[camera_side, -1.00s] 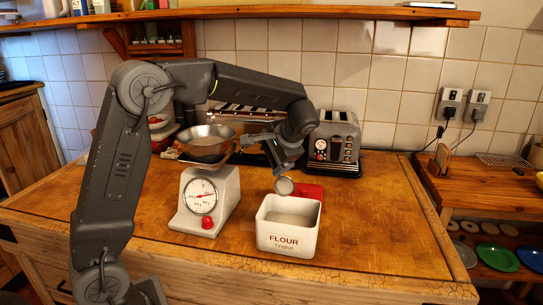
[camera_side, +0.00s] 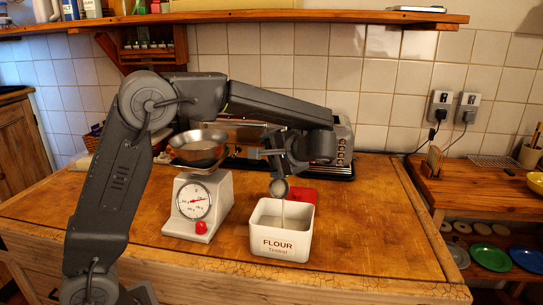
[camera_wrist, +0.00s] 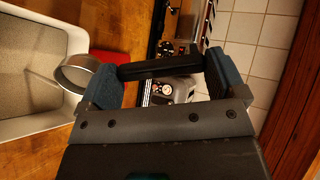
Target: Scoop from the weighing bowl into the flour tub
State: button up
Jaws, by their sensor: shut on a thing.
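My gripper (camera_side: 272,152) is shut on the dark handle of a small metal scoop (camera_side: 279,188). In the wrist view the black handle (camera_wrist: 160,67) lies between the blue-grey jaw pads, and the scoop's metal cup (camera_wrist: 76,72) is at the left. The scoop hangs tipped above the white flour tub (camera_side: 281,246), apart from its rim. A thin pale stream runs from the scoop down into the tub. Pale flour in the tub shows in the wrist view (camera_wrist: 30,50). The metal weighing bowl (camera_side: 200,150) sits on the white scale (camera_side: 183,225); its contents are hard to see.
A red lid (camera_side: 305,196) lies behind the tub. A toaster (camera_side: 345,147) stands at the back by the tiled wall, partly hidden by my arm. The wooden worktop (camera_side: 385,225) is clear to the right of the tub.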

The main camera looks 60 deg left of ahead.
jog(key=d+y, duration=0.4)
jog(key=shift+r, duration=0.35)
dwell(0.5)
jog(key=shift+a, duration=0.15)
dwell(1.2)
jog(key=shift+a+h, duration=0.9)
jog(key=a+f+h, duration=0.5)
jog(key=a+h, duration=0.2)
jog(key=h, duration=0.3)
jog(key=shift+a+f, duration=0.25)
jog(key=shift+a, duration=0.15)
